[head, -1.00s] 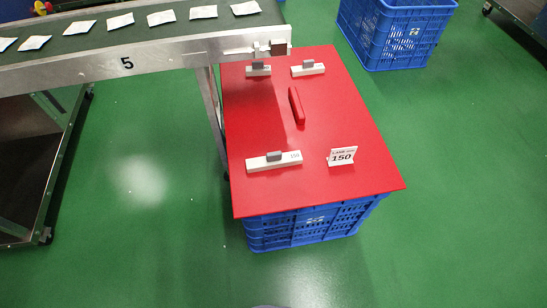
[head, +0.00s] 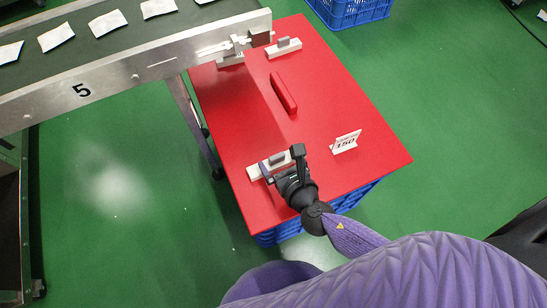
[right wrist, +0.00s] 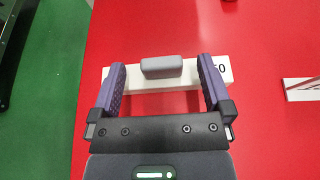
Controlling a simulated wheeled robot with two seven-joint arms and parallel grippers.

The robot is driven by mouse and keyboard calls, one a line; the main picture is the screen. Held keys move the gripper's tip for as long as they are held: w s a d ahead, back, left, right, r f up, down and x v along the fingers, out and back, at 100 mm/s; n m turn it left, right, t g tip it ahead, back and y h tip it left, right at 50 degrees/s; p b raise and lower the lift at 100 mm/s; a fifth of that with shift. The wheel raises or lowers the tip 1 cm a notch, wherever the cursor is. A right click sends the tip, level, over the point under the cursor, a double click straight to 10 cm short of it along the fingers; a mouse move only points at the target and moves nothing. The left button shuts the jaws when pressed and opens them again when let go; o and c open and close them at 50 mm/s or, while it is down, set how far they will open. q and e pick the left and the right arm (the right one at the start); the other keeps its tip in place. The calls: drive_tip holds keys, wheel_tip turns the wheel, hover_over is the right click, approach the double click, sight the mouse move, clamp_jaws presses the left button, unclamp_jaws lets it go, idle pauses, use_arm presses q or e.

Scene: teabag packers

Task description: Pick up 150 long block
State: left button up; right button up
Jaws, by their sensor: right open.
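The 150 long block (head: 254,172) is a white bar with a grey grip on top. It lies on the red board (head: 235,110) near its front left. In the right wrist view the block (right wrist: 190,75) lies crosswise, its grey grip (right wrist: 161,67) between and just beyond my fingertips, and a "50" shows at its right end. My right gripper (head: 283,166) is open over the block, with a finger on each side of the grip, apart from it; it also shows in the right wrist view (right wrist: 161,75). My left gripper is not in view.
A conveyor (head: 130,60) with white teabags overhangs the board's back left. A blue crate (head: 348,12) stands behind.

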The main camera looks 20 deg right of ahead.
sight(278, 158)
drive_tip(key=b+x, duration=0.1)
drive_tip(key=x, duration=0.3)
drive_tip(key=shift+d, duration=0.1)
drive_tip(key=shift+s+r, duration=0.1)
drive_tip(key=shift+r, duration=0.05)
clamp_jaws()
